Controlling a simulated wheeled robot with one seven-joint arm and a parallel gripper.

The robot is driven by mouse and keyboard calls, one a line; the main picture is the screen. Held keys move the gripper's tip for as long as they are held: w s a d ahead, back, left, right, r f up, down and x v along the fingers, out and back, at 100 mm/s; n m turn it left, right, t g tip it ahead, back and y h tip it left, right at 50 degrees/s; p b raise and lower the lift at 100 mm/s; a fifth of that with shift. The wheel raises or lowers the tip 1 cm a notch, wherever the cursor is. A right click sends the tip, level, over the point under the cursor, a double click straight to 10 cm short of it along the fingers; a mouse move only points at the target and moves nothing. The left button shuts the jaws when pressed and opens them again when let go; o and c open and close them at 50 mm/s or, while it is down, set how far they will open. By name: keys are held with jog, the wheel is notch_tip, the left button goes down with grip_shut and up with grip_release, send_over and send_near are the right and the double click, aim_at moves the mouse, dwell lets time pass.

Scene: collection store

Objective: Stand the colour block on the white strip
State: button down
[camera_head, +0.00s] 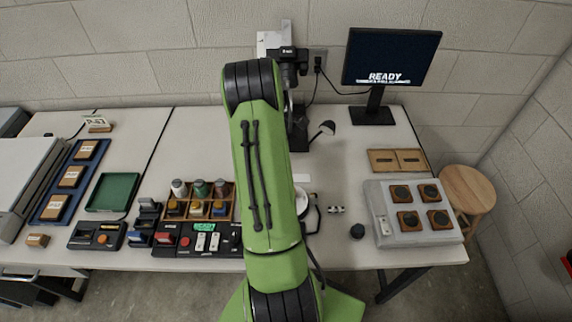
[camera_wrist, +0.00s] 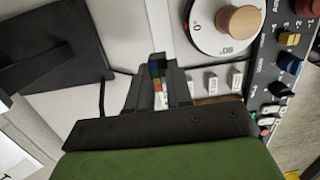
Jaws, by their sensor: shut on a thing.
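The colour block (camera_wrist: 158,86) is a small upright-looking piece with coloured patches and a pale end, seen in the wrist view. My gripper (camera_wrist: 159,80) is shut on it, with one dark finger on each side. A white strip (camera_wrist: 160,32) lies just beyond the fingertips, running to the top of the wrist view. It also seems to show in the head view (camera_head: 302,178), right beside my arm. In the head view my arm hides the gripper and block. I cannot tell whether the block touches the surface beneath.
A white dial with a wooden knob (camera_wrist: 238,22) stands close to the right of the strip. A black control panel (camera_wrist: 285,60) with coloured knobs is farther right. In the head view, a wooden rack of spools (camera_head: 208,205) stands left of my arm, and a grey box with dark pucks (camera_head: 385,232) right.

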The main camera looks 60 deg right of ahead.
jog(key=f+b, duration=0.1)
jog(key=f, duration=0.9)
jog(key=shift+s+a+b, duration=0.1)
jog(key=shift+a+b, duration=0.1)
jog(key=shift+b, duration=0.15)
jog(key=c, duration=1)
grip_release()
jog(key=shift+c, duration=0.2)
jog(key=shift+r, duration=0.15)
jog(key=r, duration=0.4)
jog(key=w+r+p, duration=0.1)
jog(key=r, duration=0.3)
jog(key=r+p, duration=0.1)
jog(key=r, duration=0.3)
jog(key=shift+w+a+r, duration=0.1)
jog(key=shift+w+a, duration=0.1)
jog(key=shift+a, duration=0.2)
